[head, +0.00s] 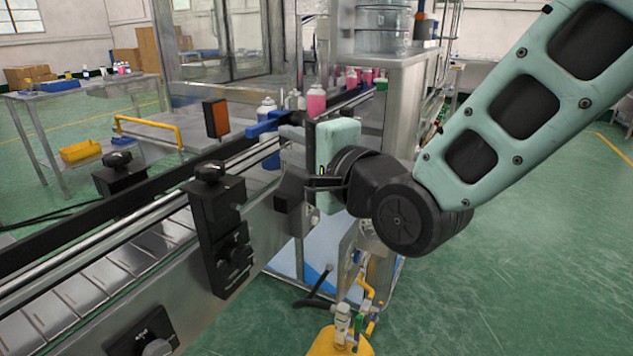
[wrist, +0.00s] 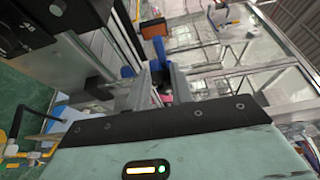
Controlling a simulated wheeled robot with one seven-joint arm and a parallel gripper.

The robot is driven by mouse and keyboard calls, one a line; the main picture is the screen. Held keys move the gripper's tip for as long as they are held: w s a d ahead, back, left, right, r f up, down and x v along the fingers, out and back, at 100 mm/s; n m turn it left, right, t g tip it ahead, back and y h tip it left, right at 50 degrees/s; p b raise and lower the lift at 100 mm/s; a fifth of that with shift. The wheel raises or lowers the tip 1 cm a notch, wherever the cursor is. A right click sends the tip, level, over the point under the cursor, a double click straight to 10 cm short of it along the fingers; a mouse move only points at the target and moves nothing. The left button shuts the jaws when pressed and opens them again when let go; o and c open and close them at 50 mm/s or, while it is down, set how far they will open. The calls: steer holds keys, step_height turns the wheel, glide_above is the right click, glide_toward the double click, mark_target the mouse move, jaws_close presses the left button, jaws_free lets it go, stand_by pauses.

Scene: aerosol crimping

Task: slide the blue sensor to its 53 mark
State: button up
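The blue sensor (head: 263,127) sits over the conveyor's side rail in the head view, just left of my gripper's fingers. In the wrist view the blue sensor (wrist: 159,50) shows between and beyond the tips of my gripper (wrist: 161,72). My gripper (head: 292,140), with its pale green body, lies level at the rail with its fingers pointing left. The grey fingers stand apart on either side of the blue part. I cannot tell whether they touch it. No scale marks for the sensor, and no 53 mark, can be read.
The conveyor (head: 85,290) runs from lower left to the back. A black knobbed clamp (head: 215,225) and an orange-faced black box (head: 216,118) stand beside the rail. Pink and white bottles (head: 316,101) stand behind my gripper. Floor at the right is clear.

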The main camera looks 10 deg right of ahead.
steer(key=b+v, duration=0.5)
steer(key=shift+b, duration=0.4)
steer(key=s+f+n+g+h, duration=0.2)
steer(key=s+f+n+g, duration=0.3)
steer(key=f, duration=0.3)
steer(key=s+f+n+g+h, duration=0.1)
steer(key=s+f+n+g, duration=0.1)
steer(key=f+n+g, duration=0.35)
steer(key=s+d+f+n+g+h, duration=0.55)
steer(key=s+f+n, duration=0.35)
steer(key=s, duration=0.2)
step_height(320, 180, up, 15)
steer(key=d+p, duration=0.1)
steer(key=p, duration=1.5)
steer(key=shift+r, duration=0.2)
